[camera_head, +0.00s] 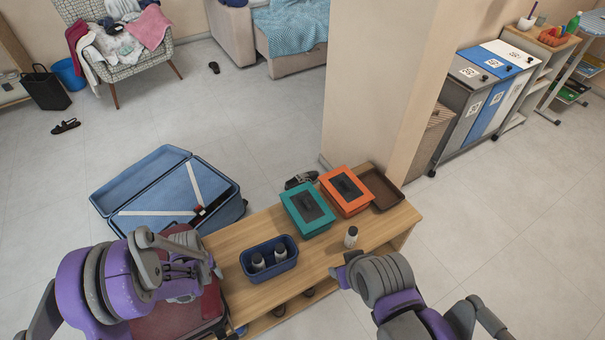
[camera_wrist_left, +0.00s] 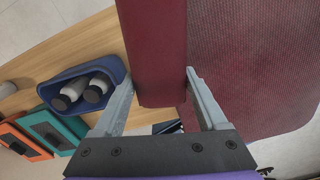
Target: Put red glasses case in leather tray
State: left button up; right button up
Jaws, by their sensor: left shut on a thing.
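The red glasses case (camera_wrist_left: 155,50) is a long dark red block in the left wrist view. My left gripper (camera_wrist_left: 160,78) is shut on it, with a finger on each side. In the head view my left gripper (camera_head: 205,268) is over a dark red fabric-topped piece (camera_head: 185,308) at the bench's left end; my arm hides most of the case there. The leather tray (camera_head: 384,190) is shallow, brown and empty, at the far right end of the wooden bench. My right gripper (camera_head: 342,274) is by the bench's front edge; its fingers are not clear.
On the wooden bench (camera_head: 325,252) are a blue bin (camera_head: 269,272) with two bottles, a teal box (camera_head: 307,210), an orange box (camera_head: 346,190) beside the tray, and a small upright bottle (camera_head: 351,237). An open blue suitcase (camera_head: 160,205) lies behind. A pillar (camera_head: 375,80) rises behind the tray.

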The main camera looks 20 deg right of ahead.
aim_at(377, 191)
jog(key=i+l, duration=0.15)
jog(key=l, duration=1)
jog(key=i+l+u, duration=0.15)
jog(key=l, duration=1.05)
jog(key=i+l, duration=0.15)
jog(key=l, duration=1.05)
jog(key=i+l+u, duration=0.1)
jog(key=l, duration=1.05)
jog(key=i+l, duration=0.25)
jog(key=i, duration=0.25)
